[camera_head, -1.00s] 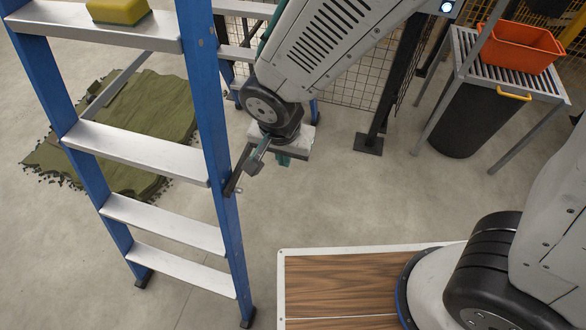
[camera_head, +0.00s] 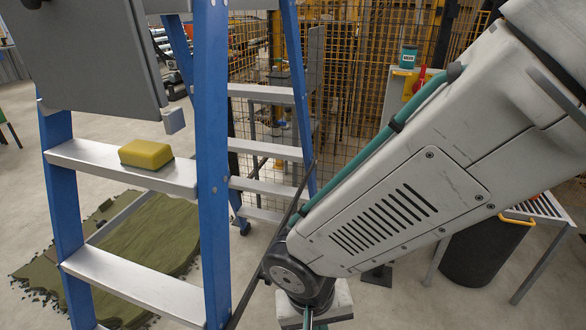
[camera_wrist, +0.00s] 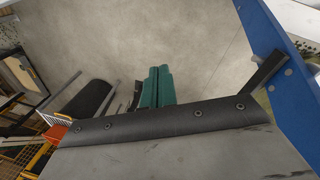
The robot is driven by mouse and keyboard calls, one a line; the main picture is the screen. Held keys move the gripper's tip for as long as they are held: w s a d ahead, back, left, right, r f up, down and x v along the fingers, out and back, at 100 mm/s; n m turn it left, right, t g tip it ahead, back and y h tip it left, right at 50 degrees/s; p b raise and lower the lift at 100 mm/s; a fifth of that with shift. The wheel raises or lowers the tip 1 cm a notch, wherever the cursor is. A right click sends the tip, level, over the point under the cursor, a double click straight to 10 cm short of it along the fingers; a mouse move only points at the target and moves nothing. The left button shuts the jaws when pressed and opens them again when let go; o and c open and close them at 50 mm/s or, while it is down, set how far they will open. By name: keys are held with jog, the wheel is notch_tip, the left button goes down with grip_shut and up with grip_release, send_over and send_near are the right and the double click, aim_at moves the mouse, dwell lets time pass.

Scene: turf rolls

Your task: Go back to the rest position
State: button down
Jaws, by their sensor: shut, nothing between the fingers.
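My gripper (camera_wrist: 157,87) shows in the wrist view as two teal fingers lying side by side, shut and empty, over bare concrete floor. In the head view my arm reaches down from the upper right, and only a sliver of teal shows at the bottom edge below the wrist. The wrist is close to the right of the blue stepladder (camera_head: 211,170). I cannot tell whether they touch. In the wrist view a blue ladder rail (camera_wrist: 285,75) runs along the right side.
A yellow sponge (camera_head: 146,153) lies on a ladder step. Green turf (camera_head: 150,245) lies on the floor behind the ladder. A wire fence (camera_head: 350,125) stands at the back, a black bin (camera_head: 482,250) at right. An orange crate (camera_wrist: 54,134) shows in the wrist view.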

jog(key=s+d+r+y, duration=0.1)
jog(key=d+r, duration=0.8)
jog(key=d, duration=0.2)
jog(key=s+d+r+m+y, duration=0.1)
jog(key=s+d+r, duration=0.1)
jog(key=d+r, duration=0.8)
jog(key=shift+s+d+r+t, duration=0.25)
jog(key=shift+d+t, duration=0.15)
jog(key=shift+d, duration=0.15)
